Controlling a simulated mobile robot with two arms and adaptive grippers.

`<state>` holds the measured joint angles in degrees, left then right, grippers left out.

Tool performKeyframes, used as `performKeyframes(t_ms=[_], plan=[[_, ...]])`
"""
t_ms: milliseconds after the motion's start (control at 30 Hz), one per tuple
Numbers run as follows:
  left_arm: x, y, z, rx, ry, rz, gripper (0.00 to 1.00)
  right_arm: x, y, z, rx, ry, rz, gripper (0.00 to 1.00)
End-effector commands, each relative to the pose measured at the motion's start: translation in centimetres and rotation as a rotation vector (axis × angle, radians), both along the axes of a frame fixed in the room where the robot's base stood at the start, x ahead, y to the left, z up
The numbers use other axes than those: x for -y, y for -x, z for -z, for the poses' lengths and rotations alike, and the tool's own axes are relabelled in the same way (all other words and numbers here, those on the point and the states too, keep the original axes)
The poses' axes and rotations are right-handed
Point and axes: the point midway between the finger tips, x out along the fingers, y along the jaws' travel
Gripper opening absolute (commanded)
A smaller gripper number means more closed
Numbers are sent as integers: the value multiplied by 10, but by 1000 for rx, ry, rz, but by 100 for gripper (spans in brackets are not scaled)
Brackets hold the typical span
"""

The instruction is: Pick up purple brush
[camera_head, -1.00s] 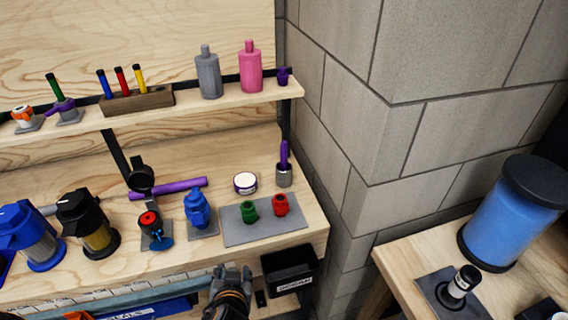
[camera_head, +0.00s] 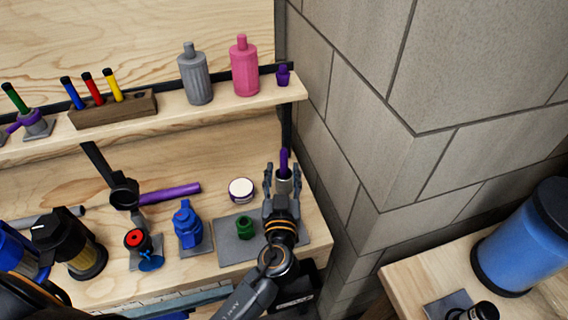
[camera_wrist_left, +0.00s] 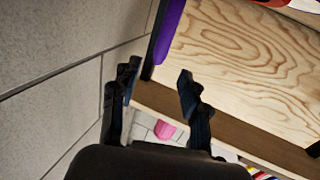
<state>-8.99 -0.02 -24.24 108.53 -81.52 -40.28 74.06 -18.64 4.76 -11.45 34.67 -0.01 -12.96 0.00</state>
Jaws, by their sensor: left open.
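The cup is partly hidden by the gripper. My right gripper is not in view.
A round white-topped tin (camera_head: 241,190) lies left of the gripper. A green fitting (camera_head: 245,228) stands on a grey plate (camera_head: 234,254). Above, the shelf (camera_head: 200,109) bears a grey bottle (camera_head: 194,76) and a pink bottle (camera_head: 244,68). A block wall (camera_head: 390,180) is close on the right.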

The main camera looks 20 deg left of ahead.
Motion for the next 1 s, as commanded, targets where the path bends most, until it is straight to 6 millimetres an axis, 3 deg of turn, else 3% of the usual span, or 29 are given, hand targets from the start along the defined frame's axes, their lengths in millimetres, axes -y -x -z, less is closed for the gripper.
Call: performKeyframes(t_ms=[67,233,367,600,867,1000], plan=[[-3,-10,-2,-1,-2,-1,45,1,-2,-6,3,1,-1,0],[-6,-20,-1,-2,-2,-2,45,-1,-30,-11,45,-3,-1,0],[-10,-36,-7,-1,-3,-2,45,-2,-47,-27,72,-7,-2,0],[-17,-65,-3,-3,-2,-1,45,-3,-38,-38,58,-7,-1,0],[-18,-68,-1,-2,1,-2,45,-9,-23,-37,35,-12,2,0],[-18,-68,-1,-2,1,-2,21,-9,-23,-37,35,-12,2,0]])
